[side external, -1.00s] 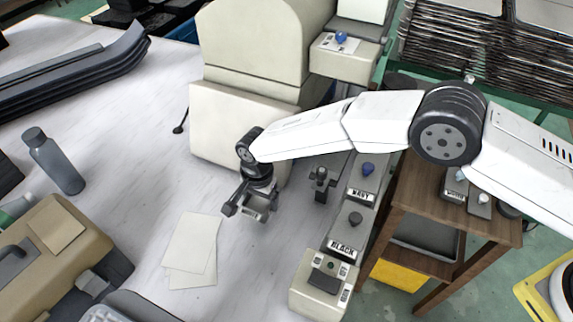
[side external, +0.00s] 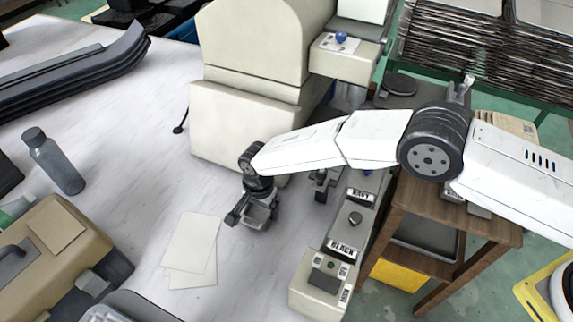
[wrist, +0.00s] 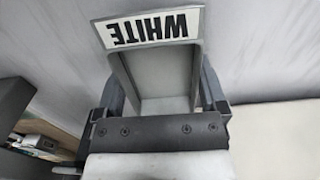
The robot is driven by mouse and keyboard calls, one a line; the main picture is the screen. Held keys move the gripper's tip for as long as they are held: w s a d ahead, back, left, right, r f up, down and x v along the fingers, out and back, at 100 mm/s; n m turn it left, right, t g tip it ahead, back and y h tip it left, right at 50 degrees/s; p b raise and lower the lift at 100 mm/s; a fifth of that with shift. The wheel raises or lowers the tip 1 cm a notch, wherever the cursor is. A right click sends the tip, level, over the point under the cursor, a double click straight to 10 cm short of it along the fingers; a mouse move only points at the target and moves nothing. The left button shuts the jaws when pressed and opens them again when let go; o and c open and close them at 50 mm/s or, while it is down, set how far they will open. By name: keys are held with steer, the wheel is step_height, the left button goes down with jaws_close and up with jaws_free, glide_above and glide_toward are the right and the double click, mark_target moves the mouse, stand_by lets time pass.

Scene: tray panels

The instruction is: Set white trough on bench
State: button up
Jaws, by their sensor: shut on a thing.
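The white trough (wrist: 165,70) is a small open grey-white tray with a label reading WHITE, upside down in the wrist view. My gripper (wrist: 165,100) is shut on it, with one dark finger along each side. In the side view my gripper (side external: 252,213) holds the trough (side external: 263,214) over the pale bench (side external: 130,190), just in front of the cream machine. I cannot tell whether the trough's underside touches the bench.
The cream machine (side external: 235,125) stands close behind my gripper. A rail of stations labelled NAVY and BLACK (side external: 342,247) runs to the right. Paper sheets (side external: 192,250) lie to the lower left. A grey bottle (side external: 55,162) and tan case (side external: 50,250) are farther left.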

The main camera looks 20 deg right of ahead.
mark_target(262, 214)
steer(key=o, duration=1.2)
steer(key=shift+f, duration=0.1)
steer(key=shift+r, duration=0.2)
steer(key=shift+r, duration=6)
